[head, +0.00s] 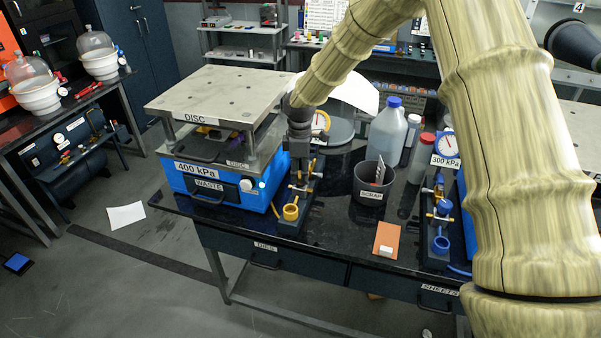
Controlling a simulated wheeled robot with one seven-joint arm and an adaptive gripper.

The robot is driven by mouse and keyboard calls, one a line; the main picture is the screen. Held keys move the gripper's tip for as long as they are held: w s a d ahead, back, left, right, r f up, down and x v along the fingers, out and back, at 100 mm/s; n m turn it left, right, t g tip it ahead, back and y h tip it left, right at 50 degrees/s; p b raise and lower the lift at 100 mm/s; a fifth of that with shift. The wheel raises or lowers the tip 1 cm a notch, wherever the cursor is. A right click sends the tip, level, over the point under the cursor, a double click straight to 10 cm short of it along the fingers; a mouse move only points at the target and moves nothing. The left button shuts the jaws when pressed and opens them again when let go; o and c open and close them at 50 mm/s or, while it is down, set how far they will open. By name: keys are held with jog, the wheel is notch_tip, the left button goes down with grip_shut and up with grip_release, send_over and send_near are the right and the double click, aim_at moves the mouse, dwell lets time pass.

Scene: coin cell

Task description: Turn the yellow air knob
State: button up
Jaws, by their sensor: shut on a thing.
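The air regulator stand (287,222) stands at the front of the black bench, right of the blue 400 kPa press. It carries brass-yellow fittings and a yellow ring-shaped cup (291,212) low at its front. My gripper (301,152) points down over the top of this stand, at the end of my arm. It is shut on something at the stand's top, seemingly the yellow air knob. The fingers and the stand hide most of the knob, so its angle cannot be told. A round gauge (321,122) with a yellow rim shows just right of the gripper.
The blue press (205,186) with its metal top plate (220,92) stands close on the left. A dark SCRAP bin (370,205), a clear blue-capped bottle (387,135) and a second regulator with a blue cup (440,245) stand to the right. An orange sheet (387,240) lies in front.

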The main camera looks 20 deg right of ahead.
aim_at(299, 173)
jog(key=shift+m, duration=0.4)
jog(key=o, duration=1)
jog(key=shift+w+a, duration=0.1)
jog(key=shift+a, duration=0.05)
jog(key=shift+r, duration=0.1)
notch_tip(299, 173, up, 12)
